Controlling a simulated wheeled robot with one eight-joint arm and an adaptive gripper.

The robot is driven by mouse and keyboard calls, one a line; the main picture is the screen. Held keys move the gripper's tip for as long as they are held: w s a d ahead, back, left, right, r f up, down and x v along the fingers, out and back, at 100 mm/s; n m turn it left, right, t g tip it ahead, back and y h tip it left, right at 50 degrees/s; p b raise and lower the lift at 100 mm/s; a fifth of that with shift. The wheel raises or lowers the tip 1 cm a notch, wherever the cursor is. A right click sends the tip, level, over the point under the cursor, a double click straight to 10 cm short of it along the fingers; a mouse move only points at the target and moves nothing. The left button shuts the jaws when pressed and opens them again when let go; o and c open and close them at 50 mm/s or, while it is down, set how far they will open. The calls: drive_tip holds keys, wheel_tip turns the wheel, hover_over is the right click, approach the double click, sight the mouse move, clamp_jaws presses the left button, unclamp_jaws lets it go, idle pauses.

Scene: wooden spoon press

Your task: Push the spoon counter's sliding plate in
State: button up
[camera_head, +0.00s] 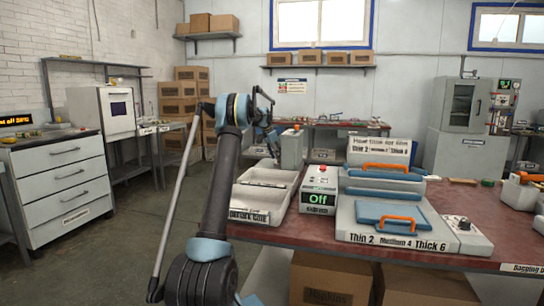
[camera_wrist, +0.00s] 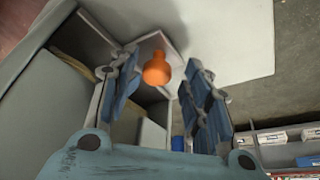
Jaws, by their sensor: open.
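My gripper (camera_wrist: 172,75) is open, its two blue-padded fingers spread apart. In the wrist view an orange knob (camera_wrist: 156,70) shows in the gap between the fingers, with nothing gripped. It stands by a pale plate-like part (camera_wrist: 165,42) at the end of a grey box-shaped unit (camera_wrist: 52,88) with an open compartment. I cannot tell for sure that this part is the sliding plate, or whether a finger touches it. In the head view my gripper (camera_head: 266,128) is partly hidden by my arm, near a grey box (camera_head: 293,152) on the far side of the table.
The red-brown table (camera_head: 300,233) carries a pale tray (camera_head: 262,196), a box reading "Off" (camera_head: 319,188) and a press with a blue plate and orange handle (camera_head: 395,217). Cardboard boxes (camera_head: 325,280) sit below. A drawer cabinet (camera_head: 62,180) stands left, with open floor between.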

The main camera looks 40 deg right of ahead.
drive_tip(key=w+a, duration=0.2)
drive_tip(key=shift+w+a, duration=0.1)
drive_tip(key=shift+w, duration=0.2)
drive_tip(key=v, duration=1.7)
drive_tip(key=shift+r, duration=0.25)
drive_tip(key=shift+s, duration=0.15)
